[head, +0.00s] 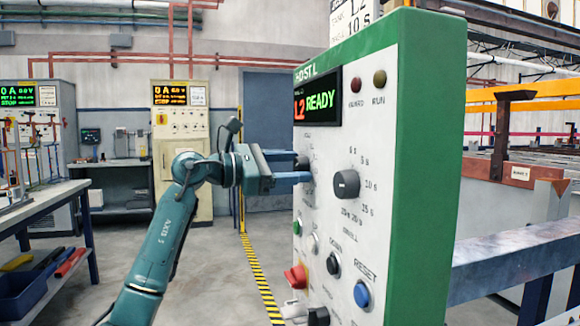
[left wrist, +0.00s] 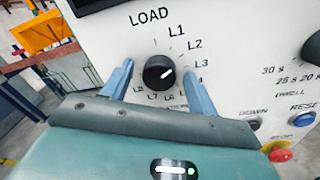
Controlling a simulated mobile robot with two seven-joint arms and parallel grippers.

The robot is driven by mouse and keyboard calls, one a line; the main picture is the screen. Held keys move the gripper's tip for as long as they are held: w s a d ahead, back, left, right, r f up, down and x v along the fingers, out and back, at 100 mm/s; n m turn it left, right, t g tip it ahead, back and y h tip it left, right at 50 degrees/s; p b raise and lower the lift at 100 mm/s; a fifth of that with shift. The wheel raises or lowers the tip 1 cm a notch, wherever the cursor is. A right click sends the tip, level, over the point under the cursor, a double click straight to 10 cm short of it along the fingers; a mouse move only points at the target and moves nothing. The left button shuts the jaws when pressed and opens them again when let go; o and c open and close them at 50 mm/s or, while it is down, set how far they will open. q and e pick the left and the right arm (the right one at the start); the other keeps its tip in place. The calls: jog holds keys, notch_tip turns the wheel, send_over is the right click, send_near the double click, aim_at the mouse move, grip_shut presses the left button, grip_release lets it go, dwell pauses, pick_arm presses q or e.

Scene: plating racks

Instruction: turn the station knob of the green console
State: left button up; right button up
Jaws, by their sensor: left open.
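The green console (head: 420,170) has a white front panel and a lit display (head: 318,100) that reads "L2 READY". Its station knob (left wrist: 158,73) is round and black, ringed by LOAD, L1, L2, L3 and further labels. In the head view the station knob (head: 302,163) is partly hidden by my gripper. My left gripper (head: 290,165) is open, with one blue finger on each side of the knob; the left wrist view also shows the open fingers (left wrist: 158,82). I cannot tell whether they touch it. My right gripper is not in view.
A larger dwell knob (head: 346,184) sits right of the station knob. Below are a red stop button (head: 296,277), a black down button (head: 333,263) and a blue reset button (head: 361,294). A metal rail (head: 515,255) runs right of the console.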

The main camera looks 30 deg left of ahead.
pick_arm(q)
jog(key=shift+c, duration=0.3)
jog(key=c, duration=0.9)
jog(key=shift+c, duration=0.2)
jog(key=shift+r+n, duration=0.1)
jog(key=shift+n, duration=0.2)
